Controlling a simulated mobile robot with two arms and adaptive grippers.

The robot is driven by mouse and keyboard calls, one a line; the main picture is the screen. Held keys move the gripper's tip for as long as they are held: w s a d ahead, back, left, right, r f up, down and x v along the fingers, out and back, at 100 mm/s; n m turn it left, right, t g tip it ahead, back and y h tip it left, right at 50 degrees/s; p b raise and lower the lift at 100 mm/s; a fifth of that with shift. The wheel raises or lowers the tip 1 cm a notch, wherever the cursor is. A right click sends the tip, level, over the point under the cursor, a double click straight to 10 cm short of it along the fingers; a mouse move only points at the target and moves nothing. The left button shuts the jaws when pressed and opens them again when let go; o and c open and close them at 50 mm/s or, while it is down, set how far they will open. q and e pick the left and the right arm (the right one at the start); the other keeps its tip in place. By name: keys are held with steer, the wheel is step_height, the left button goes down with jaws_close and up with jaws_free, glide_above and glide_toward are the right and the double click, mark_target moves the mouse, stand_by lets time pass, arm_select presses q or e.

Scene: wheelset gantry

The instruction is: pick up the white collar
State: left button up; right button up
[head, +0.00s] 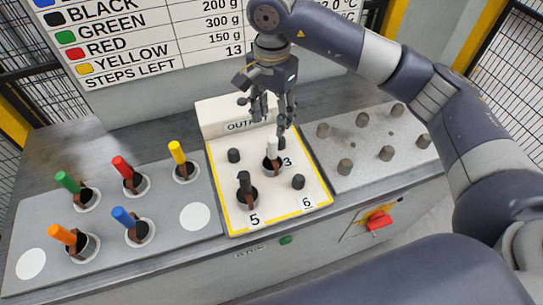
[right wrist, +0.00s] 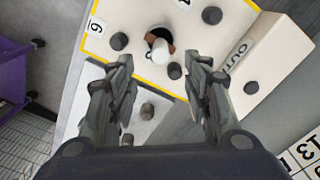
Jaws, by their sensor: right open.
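The white collar (head: 272,147) stands upright in a dark round hole beside the number 3 on the yellow-edged plate (head: 224,166). My left gripper is not in view.
A black collar (head: 244,183) stands in a hole at 5, with dark pegs (head: 298,181) nearby. The left panel holds green (head: 68,182), red, yellow, orange and blue collars. The right panel (head: 348,170) has several dark pegs. A red switch (head: 378,221) is on the front.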

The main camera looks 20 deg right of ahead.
mark_target(273, 139)
step_height(273, 139, down, 4)
steer(key=shift+s+f+p, duration=0.1)
steer(key=shift+f+p, duration=0.1)
steer(key=shift+p, duration=0.4)
steer(key=f+p, duration=0.1)
steer(key=f, duration=0.1)
steer(key=f+p, duration=0.2)
steer(key=shift+w+d+f, duration=0.15)
steer(key=shift+w+f, duration=0.05)
steer(key=shift+f, duration=0.5)
jaws_close()
steer(key=shift+w+r, duration=0.1)
